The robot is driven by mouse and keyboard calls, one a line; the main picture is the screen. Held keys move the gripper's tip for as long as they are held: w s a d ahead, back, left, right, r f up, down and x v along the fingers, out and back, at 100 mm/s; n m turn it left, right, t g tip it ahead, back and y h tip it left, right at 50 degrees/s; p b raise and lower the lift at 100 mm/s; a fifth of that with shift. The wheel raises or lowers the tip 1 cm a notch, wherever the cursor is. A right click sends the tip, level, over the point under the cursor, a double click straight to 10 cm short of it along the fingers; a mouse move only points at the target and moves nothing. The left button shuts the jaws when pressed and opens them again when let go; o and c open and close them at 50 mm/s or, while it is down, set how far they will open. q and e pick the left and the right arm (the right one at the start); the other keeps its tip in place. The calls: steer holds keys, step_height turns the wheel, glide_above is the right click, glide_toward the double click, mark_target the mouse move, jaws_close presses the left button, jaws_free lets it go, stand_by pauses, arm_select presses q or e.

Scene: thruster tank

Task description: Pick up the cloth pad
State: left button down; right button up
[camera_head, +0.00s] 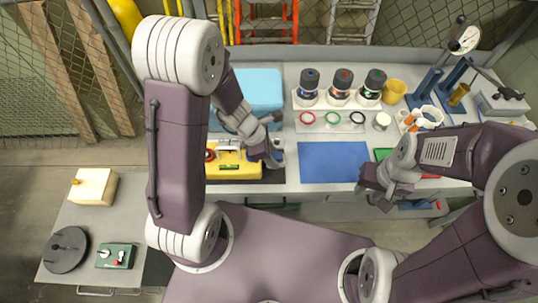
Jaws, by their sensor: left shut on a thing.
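My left gripper (276,159) is low over the bench, at the right end of the yellow device. It is shut on a small pale grey thing that looks like the cloth pad; the fingers hide most of it, so its shape is unclear. The yellow device (234,170) has a pale handle on top and sits on a dark base. My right gripper (374,190) is at the bench's front edge, right of the blue mat (335,163). Its fingers are too small and overlapped to judge their gap.
Three dark-capped bottles (340,84) stand in white holders behind coloured rings. A yellow cup (394,91) and a press with a gauge (466,40) stand to the right. A light blue container (260,86) is behind my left gripper. The blue mat is bare.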

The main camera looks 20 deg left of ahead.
arm_select(q)
steer(key=s+d+r+p, duration=0.2)
steer(key=s+d+r, duration=0.3)
steer(key=d, duration=0.4)
steer(key=shift+r, duration=0.45)
steer(key=shift+y, duration=0.3)
